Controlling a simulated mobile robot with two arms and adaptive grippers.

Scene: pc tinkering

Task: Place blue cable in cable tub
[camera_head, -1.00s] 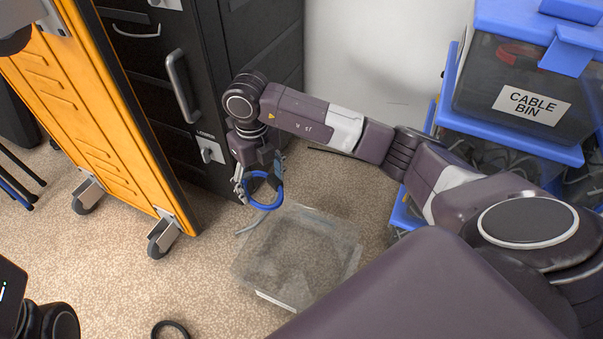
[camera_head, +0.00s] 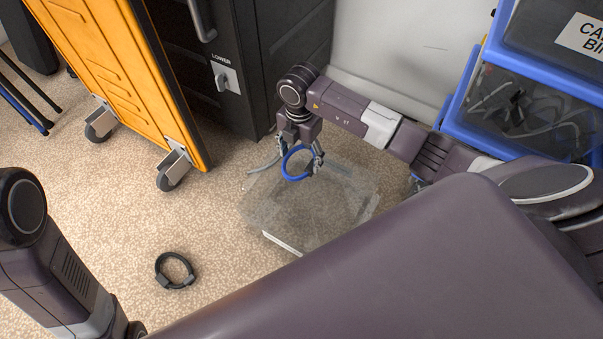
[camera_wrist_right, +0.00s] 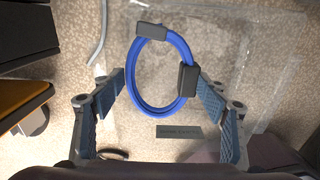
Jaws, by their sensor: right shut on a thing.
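The blue cable (camera_head: 294,179) is a coiled loop with dark clips. My right gripper (camera_head: 299,165) is shut on it, with the loop hanging between the fingers. In the right wrist view the blue cable (camera_wrist_right: 133,75) sits between the two fingers (camera_wrist_right: 160,85). The clear cable tub (camera_head: 345,215) stands on the floor, and the loop appears above its far part. The exact height above the tub is hard to tell. The tub's dark label (camera_wrist_right: 180,131) shows below the loop in the wrist view. My left gripper is out of view; only part of my left arm shows.
A black cable loop (camera_head: 188,280) lies on the open floor at front left. A grey cable (camera_head: 262,166) lies by the tub's far left edge. An orange wheeled cabinet (camera_head: 110,70) and a black cabinet (camera_head: 245,60) stand behind. Blue-framed bins (camera_head: 520,110) stand at right.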

